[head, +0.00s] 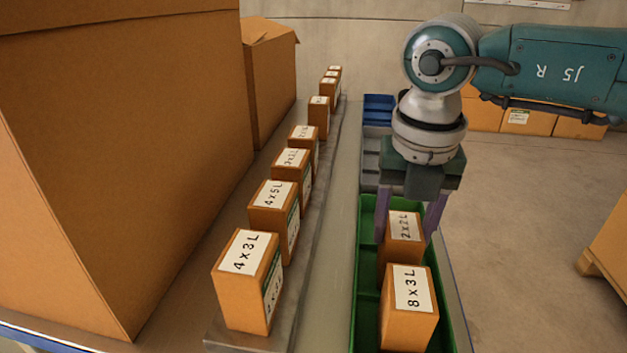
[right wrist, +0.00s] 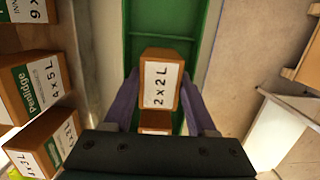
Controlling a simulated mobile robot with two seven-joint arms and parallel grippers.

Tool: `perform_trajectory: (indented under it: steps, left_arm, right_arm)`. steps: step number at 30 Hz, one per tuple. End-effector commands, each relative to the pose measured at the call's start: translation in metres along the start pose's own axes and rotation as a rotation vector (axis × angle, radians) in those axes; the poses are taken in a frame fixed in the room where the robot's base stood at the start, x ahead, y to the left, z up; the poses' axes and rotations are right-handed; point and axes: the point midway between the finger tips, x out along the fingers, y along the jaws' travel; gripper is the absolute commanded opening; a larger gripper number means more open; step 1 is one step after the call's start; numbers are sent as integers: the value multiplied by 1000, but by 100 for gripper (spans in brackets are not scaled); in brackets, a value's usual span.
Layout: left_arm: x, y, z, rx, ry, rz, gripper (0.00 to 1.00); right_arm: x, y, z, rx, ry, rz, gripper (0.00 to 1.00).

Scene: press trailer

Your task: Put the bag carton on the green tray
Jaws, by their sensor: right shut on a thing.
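My right gripper (head: 409,222) is shut on a carton labelled "2 x 2 L" (head: 402,252), with a purple finger on each side of it. This brown carton is upright, within the outline of the green tray (head: 366,266). I cannot tell whether its base touches the tray floor. In the right wrist view the held carton (right wrist: 160,90) is between the fingers, with the green tray (right wrist: 165,22) behind it. No label in view reads "bag", so I cannot confirm which carton that is. My left gripper is not in view.
A carton labelled "8 x 3 L" (head: 408,312) stands in the tray's near part, close to the held one. Several cartons, such as "4 x 3 L" (head: 246,290), line a metal strip to the left. Blue (head: 379,108) and grey bins lie behind the tray. Large boxes (head: 130,150) fill the left.

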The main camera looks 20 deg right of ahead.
Motion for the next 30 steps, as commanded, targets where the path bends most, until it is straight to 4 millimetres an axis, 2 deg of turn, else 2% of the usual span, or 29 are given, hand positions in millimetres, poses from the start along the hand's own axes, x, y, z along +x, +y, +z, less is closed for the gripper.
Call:
perform_trajectory:
  steps: [7,8,15,23,26,30]
  left_arm:
    - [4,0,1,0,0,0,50]
    - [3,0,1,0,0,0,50]
    - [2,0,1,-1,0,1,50]
    - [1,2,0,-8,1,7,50]
    - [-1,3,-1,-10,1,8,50]
    - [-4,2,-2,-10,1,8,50]
  right_arm:
    - [3,0,0,0,-1,1,0]
    - [3,0,0,0,0,0,59]
    - [2,0,0,0,0,0,86]
    - [0,0,0,0,0,0,87]
    - [-6,0,1,0,-1,1,87]
    - [-32,0,2,-1,-4,3,87]
